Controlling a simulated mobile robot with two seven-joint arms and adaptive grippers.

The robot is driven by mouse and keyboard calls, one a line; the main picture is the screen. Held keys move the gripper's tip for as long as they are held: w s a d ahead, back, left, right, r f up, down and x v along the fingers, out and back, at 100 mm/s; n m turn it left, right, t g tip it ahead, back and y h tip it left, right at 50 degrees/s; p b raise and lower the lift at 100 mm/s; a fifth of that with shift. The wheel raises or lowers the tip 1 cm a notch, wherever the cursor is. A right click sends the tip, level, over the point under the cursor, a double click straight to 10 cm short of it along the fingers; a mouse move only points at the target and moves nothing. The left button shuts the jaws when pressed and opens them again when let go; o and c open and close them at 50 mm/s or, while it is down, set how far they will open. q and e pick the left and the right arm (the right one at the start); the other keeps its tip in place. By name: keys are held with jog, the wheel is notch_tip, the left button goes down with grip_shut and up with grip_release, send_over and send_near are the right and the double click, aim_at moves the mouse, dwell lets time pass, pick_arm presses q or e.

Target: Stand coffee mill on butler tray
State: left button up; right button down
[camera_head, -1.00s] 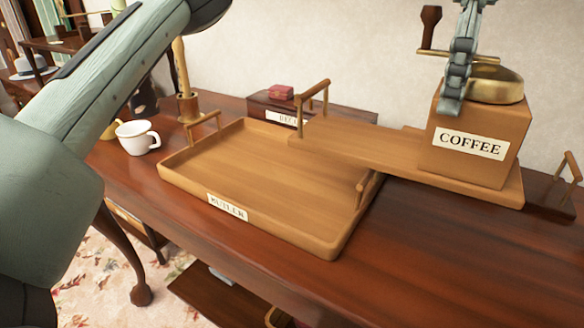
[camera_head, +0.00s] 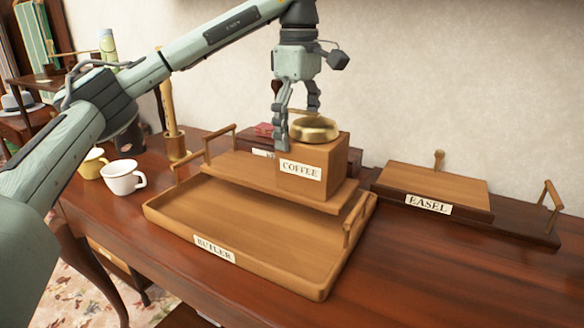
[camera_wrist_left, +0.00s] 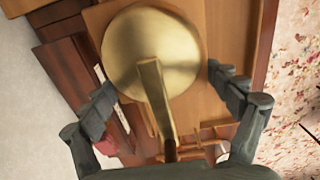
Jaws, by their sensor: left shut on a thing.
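The coffee mill (camera_head: 315,160) is a brown wooden box labelled COFFEE, with a brass dome and crank on top. A flat wooden board (camera_head: 235,168) with a handle at its left end extends under it. Both are upright over the back part of the butler tray (camera_head: 290,255); I cannot tell whether the board touches the tray. My left gripper (camera_head: 297,126) comes from above and is shut on the mill. In the left wrist view its fingers (camera_wrist_left: 165,85) flank the brass dome (camera_wrist_left: 150,48) and crank. My right gripper is not in view.
A white mug (camera_head: 122,177) and a yellow mug (camera_head: 92,163) stand left of the tray. A board labelled EASEL (camera_head: 430,182) lies on a dark tray (camera_head: 530,228) at right. A dark box sits behind the mill. The desk's front right is clear.

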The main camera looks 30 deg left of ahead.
pick_arm(q)
jog(key=shift+f, duration=2.15)
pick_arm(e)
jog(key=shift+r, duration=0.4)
pick_arm(q)
jog(key=shift+f, duration=0.1)
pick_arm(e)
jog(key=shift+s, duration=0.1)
pick_arm(q)
jog(key=shift+f, duration=0.1)
jog(key=o, duration=1.6)
jog(key=shift+o, duration=0.2)
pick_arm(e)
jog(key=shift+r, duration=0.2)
